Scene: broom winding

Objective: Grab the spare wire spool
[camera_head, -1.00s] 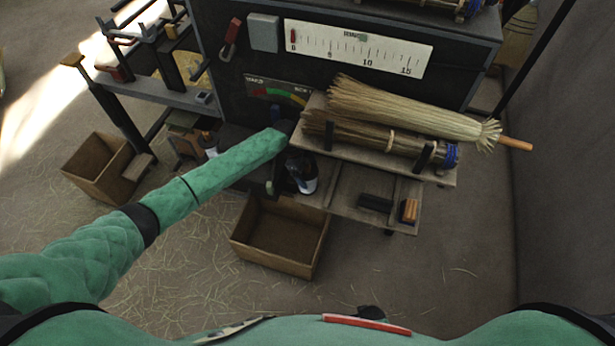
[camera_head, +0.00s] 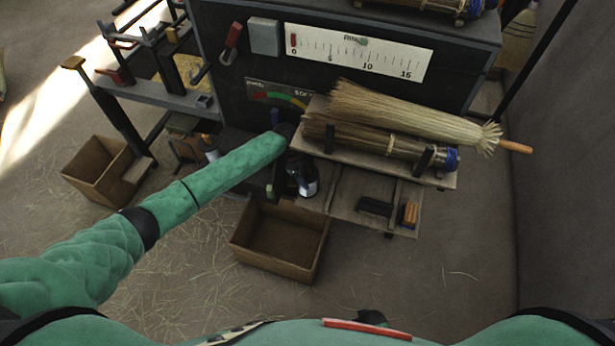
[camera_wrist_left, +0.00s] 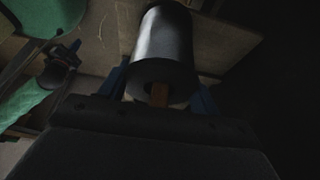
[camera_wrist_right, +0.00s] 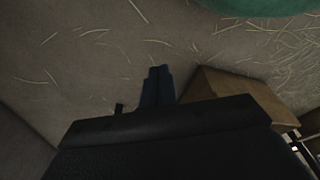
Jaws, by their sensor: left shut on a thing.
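A dark grey metallic cylinder, which looks like the spare wire spool (camera_wrist_left: 165,45), sits between the blue fingers of my left gripper (camera_wrist_left: 160,86) in the left wrist view. The gripper is shut on it. A brown core shows at its near end. In the head view the spool (camera_head: 308,186) shows as a dark thing with a pale part, beside the left end of the lower wooden shelf; my left fingers are mostly hidden there. My right gripper (camera_wrist_left: 160,86) is not in that view; in the right wrist view its blue fingers (camera_wrist_right: 157,86) are together and empty.
An open wooden box (camera_head: 280,242) stands on the floor below. A straw broom (camera_head: 410,115) and a tied bundle lie on the upper board. A black block (camera_head: 375,206) and an orange block (camera_head: 410,214) lie on the lower shelf (camera_head: 350,190).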

